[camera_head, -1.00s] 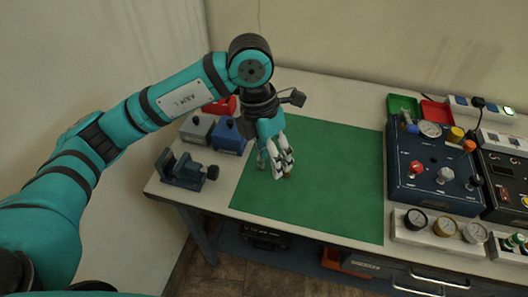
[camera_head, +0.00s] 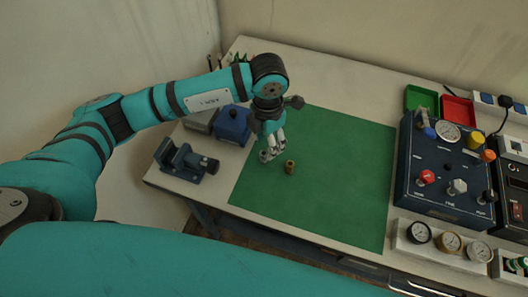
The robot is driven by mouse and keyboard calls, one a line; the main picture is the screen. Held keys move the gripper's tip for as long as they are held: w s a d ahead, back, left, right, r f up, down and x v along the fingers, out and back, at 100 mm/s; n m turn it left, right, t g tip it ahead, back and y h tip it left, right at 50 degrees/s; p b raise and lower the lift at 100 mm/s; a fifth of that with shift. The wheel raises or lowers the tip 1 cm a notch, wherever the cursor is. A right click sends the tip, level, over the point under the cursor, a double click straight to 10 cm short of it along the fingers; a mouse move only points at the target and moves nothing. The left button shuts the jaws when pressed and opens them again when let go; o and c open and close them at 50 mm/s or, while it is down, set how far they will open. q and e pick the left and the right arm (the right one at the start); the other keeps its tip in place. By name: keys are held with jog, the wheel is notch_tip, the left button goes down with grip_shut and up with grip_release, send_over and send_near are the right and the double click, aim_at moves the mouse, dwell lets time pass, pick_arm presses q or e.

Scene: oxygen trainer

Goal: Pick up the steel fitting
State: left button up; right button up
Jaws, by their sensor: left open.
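My left gripper (camera_head: 271,153) is open, pointing down over the left part of the green mat (camera_head: 330,205). A small upright brass-brown fitting (camera_head: 290,167) with a dark hole in its top stands on the mat just right of the fingertips, apart from them. No clearly steel-coloured fitting can be told apart; the grey fingers cover the mat beneath them, and whether something lies between them is unclear. My right gripper is out of view.
A dark vise (camera_head: 185,162) and a blue box (camera_head: 233,125) stand left of the mat. A blue control panel (camera_head: 445,175), gauges (camera_head: 450,242) and green (camera_head: 421,100) and red (camera_head: 458,110) trays are right. The mat's middle is clear.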

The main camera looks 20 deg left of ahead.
aim_at(264, 157)
pick_arm(q)
jog(key=shift+f+p, duration=0.35)
jog(key=shift+f, duration=0.55)
jog(key=f+p, duration=0.1)
jog(key=f, duration=0.2)
jog(key=shift+a+f+p, duration=0.2)
jog(key=shift+f+p, duration=0.1)
jog(key=shift+p, duration=0.1)
jog(key=shift+f, duration=0.6)
grip_shut()
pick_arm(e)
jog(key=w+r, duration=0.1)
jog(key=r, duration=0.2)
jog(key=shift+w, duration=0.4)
